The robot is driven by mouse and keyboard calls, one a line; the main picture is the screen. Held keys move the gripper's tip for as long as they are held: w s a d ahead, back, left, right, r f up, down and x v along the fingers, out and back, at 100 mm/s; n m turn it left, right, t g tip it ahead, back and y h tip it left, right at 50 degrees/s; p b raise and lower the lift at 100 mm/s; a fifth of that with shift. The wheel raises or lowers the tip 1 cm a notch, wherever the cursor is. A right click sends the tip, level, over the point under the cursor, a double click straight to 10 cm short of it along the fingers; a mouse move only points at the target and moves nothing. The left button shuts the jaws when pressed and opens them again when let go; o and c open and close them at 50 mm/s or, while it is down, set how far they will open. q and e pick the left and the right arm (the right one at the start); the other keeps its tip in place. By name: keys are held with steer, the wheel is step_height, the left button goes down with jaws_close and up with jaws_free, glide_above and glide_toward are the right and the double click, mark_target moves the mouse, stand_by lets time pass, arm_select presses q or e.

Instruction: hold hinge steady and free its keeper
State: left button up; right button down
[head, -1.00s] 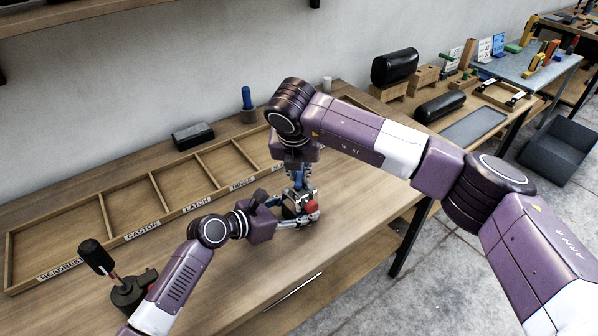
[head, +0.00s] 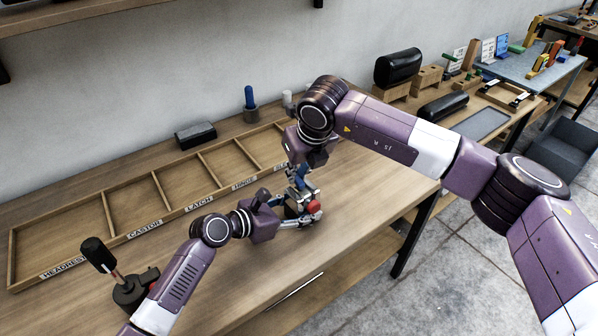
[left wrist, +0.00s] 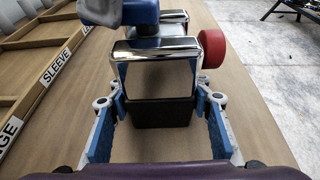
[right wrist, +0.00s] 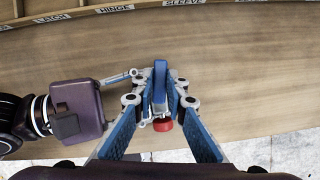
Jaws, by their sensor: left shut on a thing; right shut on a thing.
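The hinge (head: 293,211) is a small dark block with chrome bars and a red round end, on the bench. In the left wrist view the hinge (left wrist: 153,75) stands between my left fingers, its red end (left wrist: 211,48) at right. My left gripper (head: 287,222) is shut on its dark lower body from the left. My right gripper (head: 298,190) reaches down from above and is shut at the hinge's top.
A labelled wooden compartment tray (head: 126,239) lies behind, its visible compartments empty. A black-handled tool in a dark holder (head: 128,290) stands at front left. A black box (head: 195,135) and a blue-topped item (head: 249,97) stand behind the tray.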

steer(key=shift+a+n+g+y, duration=0.1)
steer(key=shift+n+g+y, duration=0.25)
steer(key=shift+n, duration=0.75)
steer(key=shift+r, duration=0.1)
steer(key=c, duration=1.9)
jaws_free()
steer(key=shift+s, duration=0.1)
steer(key=shift+c, duration=0.2)
steer(key=v, duration=1.2)
steer(key=shift+s, duration=0.1)
arm_select(q)
steer(key=o, duration=1.8)
steer(key=shift+c, duration=0.2)
